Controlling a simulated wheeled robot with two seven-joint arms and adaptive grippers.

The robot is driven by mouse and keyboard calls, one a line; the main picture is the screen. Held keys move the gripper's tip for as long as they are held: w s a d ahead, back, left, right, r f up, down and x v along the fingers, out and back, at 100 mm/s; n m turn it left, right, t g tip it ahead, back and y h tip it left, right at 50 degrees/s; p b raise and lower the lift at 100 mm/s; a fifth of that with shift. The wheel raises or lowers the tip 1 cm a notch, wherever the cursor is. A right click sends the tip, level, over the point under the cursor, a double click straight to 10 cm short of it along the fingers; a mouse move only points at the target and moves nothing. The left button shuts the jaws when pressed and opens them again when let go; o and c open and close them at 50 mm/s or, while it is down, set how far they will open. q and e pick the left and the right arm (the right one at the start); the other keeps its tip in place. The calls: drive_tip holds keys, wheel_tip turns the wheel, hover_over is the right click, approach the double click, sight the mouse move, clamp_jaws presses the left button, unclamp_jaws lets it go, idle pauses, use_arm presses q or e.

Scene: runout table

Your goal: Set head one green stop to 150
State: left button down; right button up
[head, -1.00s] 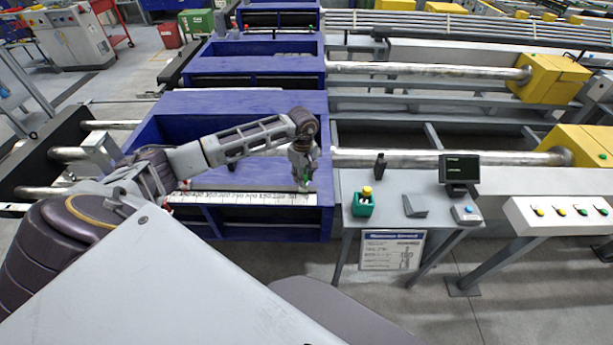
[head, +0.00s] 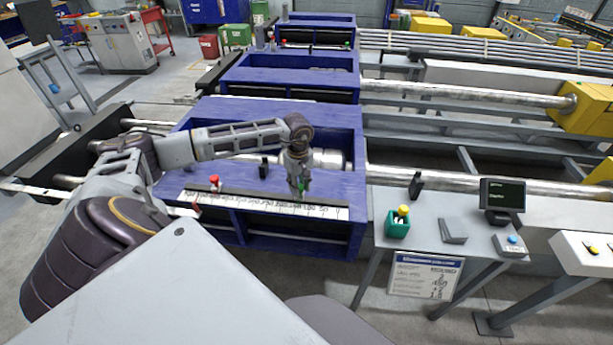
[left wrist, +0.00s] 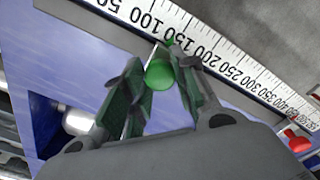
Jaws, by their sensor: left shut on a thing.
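The green stop (left wrist: 160,74) is between the fingers of my left gripper (left wrist: 158,95) in the left wrist view. Its narrow green tip lies at the scale's edge, close to the 150 mark. The white scale (left wrist: 232,68) runs along a grey rail, its numbers rising to the right in that view. In the head view my left gripper (head: 301,188) is low over the front edge of the nearest blue table (head: 280,115), shut on the green stop, which is mostly hidden there. My right gripper is not in view.
A red stop (head: 214,182) sits farther left on the same rail; it also shows in the left wrist view (left wrist: 297,140). A small black block (head: 264,167) stands behind the rail. A grey stand to the right holds a green box (head: 398,224) and a dark screen (head: 502,195).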

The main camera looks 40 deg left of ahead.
use_arm(q)
drive_tip(key=shift+s+a, duration=0.3)
drive_tip(key=shift+a, duration=0.3)
drive_tip(key=c, duration=1.1)
unclamp_jaws()
drive_tip(key=shift+s+a, duration=0.1)
drive_tip(key=shift+a, duration=0.05)
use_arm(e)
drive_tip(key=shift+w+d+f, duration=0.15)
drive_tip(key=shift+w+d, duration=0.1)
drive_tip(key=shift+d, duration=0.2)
use_arm(q)
drive_tip(key=shift+r, duration=0.15)
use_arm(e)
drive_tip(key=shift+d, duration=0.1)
use_arm(q)
drive_tip(key=shift+r, duration=0.5)
wheel_tip(320, 180, up, 11)
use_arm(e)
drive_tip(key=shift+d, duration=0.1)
